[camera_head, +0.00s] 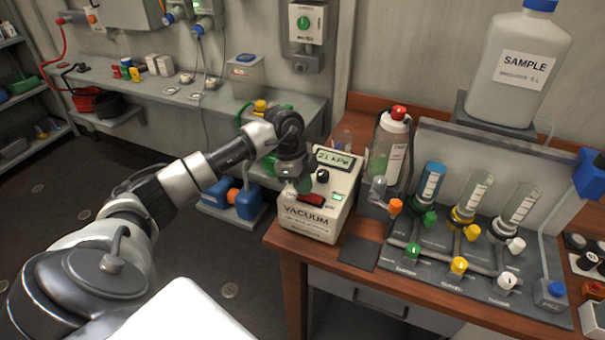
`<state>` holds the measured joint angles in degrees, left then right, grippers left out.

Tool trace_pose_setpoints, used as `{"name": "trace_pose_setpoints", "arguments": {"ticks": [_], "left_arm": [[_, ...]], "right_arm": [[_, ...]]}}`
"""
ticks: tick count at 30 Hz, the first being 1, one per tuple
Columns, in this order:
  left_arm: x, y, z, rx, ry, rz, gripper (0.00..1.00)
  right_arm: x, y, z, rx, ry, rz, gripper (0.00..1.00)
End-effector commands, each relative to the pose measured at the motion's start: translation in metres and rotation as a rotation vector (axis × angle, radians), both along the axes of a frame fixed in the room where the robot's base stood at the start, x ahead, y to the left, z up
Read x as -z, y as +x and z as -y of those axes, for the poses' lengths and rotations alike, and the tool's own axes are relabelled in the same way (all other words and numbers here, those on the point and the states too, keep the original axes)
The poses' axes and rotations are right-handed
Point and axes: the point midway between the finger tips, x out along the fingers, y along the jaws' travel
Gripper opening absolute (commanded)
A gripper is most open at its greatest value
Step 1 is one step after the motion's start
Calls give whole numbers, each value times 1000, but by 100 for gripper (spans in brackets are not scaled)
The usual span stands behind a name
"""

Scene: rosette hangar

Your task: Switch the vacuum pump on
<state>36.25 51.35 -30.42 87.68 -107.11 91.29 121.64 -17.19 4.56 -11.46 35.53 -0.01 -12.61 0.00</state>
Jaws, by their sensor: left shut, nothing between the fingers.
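The vacuum pump (308,226) is a cream box labelled VACUUM at the left end of the wooden bench. Its display (338,160) is lit and seems to read 21 kPa. A black knob (323,176) sits below the display. A red rocker switch (313,201) is on the front, with a small green lit spot (338,197) to its right. My left gripper (304,187) points down just above the switch, shut and empty. Its fingertips partly cover the area by the switch, and I cannot tell whether they touch it. My right gripper is out of view.
Right of the pump stand a bottle with a red cap (397,112) and a rack with coloured valves (459,265). A large SAMPLE bottle (520,65) stands behind. A grey shelf (225,100) with small items runs along the back wall. Dark floor (60,180) is open at left.

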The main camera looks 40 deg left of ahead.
Motion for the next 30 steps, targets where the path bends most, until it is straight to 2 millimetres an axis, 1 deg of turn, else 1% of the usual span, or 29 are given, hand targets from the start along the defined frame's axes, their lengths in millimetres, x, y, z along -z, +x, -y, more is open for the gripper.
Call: {"name": "trace_pose_setpoints", "arguments": {"ticks": [8, 12, 14, 22, 30], "left_arm": [[1, 0, 0, 0, 0, -1, 0], [11, -1, -3, -3, -57, 8, 0], [7, -1, -2, 1, -58, 12, 0], [4, -1, -2, 1, -57, 12, 0], [-9, -1, -2, 1, -57, 12, 0]], "right_arm": [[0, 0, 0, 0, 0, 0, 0], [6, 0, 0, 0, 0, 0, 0], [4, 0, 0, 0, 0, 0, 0], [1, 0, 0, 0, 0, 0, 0], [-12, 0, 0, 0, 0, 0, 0]]}}
